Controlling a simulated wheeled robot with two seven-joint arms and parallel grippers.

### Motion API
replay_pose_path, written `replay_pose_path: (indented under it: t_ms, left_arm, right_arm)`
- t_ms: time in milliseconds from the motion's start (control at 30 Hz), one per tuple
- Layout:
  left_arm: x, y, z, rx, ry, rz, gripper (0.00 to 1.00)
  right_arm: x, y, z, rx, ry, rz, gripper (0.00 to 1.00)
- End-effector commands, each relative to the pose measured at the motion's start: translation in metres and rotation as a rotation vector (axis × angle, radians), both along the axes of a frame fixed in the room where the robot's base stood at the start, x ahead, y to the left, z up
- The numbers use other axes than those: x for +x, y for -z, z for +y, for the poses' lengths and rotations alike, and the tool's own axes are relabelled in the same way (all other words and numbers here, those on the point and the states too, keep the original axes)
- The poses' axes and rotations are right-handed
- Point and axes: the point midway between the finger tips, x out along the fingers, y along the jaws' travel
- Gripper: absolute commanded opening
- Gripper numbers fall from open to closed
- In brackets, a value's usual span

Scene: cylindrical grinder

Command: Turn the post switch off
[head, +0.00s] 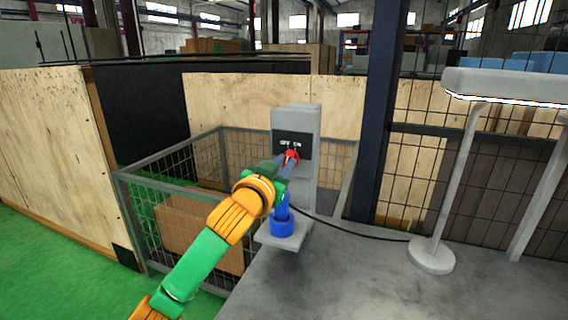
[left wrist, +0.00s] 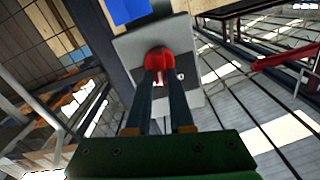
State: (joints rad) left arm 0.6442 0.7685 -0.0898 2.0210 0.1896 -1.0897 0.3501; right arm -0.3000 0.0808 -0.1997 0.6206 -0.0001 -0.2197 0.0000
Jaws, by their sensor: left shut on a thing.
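The post switch is a red knob (head: 291,156) on a black panel (head: 290,143) marked "OFF ON", on the upper front of a grey post (head: 304,118). My left gripper (head: 284,160) reaches up to the panel from the lower left and is shut on the red knob. In the left wrist view the knob (left wrist: 159,60) sits between the two dark fingertips (left wrist: 159,80), with a light plate behind it. The fingers hide part of the knob, and I cannot tell which mark it points to. My right gripper is not in view.
A wire mesh cage (head: 150,226) with a cardboard box (head: 190,228) stands left of the post. A blue cylindrical part (head: 283,228) is low on the post. A grey surface (head: 370,285) with a lamp base (head: 432,256) and black cable lies to the right.

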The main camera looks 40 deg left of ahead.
Motion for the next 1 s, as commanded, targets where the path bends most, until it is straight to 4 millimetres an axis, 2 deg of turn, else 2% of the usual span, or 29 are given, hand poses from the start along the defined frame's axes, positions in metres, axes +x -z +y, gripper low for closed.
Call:
replay_pose_path:
  t_ms: [600,1000]
  left_arm:
    - [-0.001,-0.001,0.003,-0.446,0.000,-0.105,0.00]
    - [-0.001,-0.001,0.004,-0.565,0.001,-0.137,0.00]
  right_arm:
    - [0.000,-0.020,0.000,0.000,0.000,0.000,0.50]
    - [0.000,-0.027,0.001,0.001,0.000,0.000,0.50]
